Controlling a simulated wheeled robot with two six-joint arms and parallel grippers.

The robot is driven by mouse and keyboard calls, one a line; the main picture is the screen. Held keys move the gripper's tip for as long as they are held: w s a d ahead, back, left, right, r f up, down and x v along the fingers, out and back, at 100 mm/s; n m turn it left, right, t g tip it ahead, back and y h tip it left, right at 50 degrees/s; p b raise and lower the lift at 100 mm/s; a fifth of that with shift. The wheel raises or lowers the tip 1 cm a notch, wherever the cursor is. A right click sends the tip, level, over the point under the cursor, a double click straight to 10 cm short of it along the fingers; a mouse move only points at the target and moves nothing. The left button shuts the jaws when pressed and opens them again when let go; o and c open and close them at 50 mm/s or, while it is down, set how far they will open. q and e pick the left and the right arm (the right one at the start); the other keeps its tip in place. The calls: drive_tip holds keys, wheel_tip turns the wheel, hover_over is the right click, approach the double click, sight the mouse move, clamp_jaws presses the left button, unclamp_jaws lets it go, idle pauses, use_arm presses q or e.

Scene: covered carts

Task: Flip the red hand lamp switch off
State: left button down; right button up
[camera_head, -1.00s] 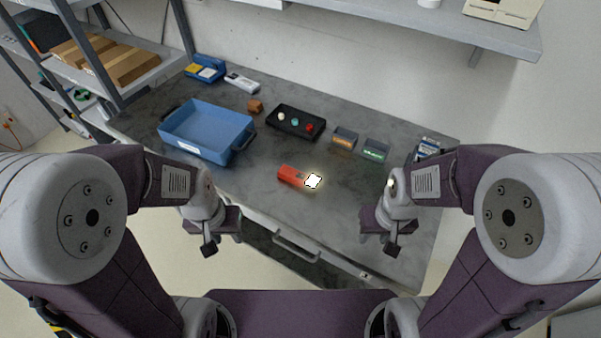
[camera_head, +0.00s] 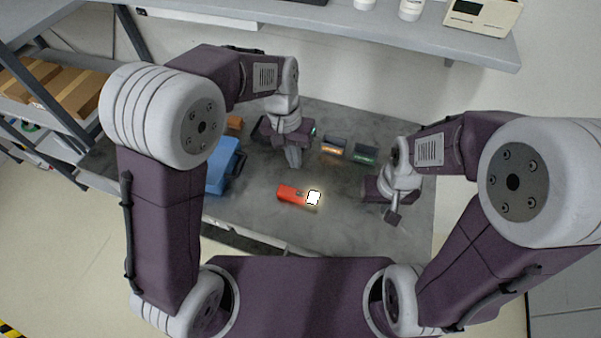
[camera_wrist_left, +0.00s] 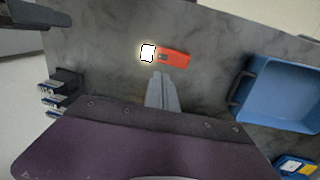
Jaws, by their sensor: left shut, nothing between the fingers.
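The red hand lamp (camera_head: 289,193) lies on the grey table, and its square white lens at the right end (camera_head: 313,197) glows. It also shows in the left wrist view (camera_wrist_left: 175,57), with a small dark switch patch (camera_wrist_left: 163,57) on its top near the lens; the switch position is too small to tell. My left gripper (camera_head: 294,162) is shut and empty, above the table on the far side of the lamp, apart from it. Its closed fingers (camera_wrist_left: 160,78) point toward the lamp in the wrist view. My right gripper (camera_head: 390,216) hangs right of the lamp; its fingers are not clear.
A blue bin (camera_head: 222,166) stands left of the lamp, partly hidden by my left arm. A shelf (camera_head: 340,32) overhangs the back. The table around the lamp is clear.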

sight(302, 194)
use_arm(q)
drive_tip(key=f, duration=0.4)
drive_tip(key=d+f, duration=0.1)
drive_tip(key=f, duration=0.7)
drive_tip(key=shift+s+d+f+p, duration=0.15)
drive_tip(key=shift+s+f+p, duration=0.15)
drive_tip(key=shift+s+f, duration=0.05)
drive_tip(key=shift+s+d+f, duration=0.1)
drive_tip(key=shift+d+f, duration=0.05)
drive_tip(key=shift+f, duration=0.45)
use_arm(e)
drive_tip(key=shift+s+r, duration=0.2)
drive_tip(key=shift+r, duration=0.2)
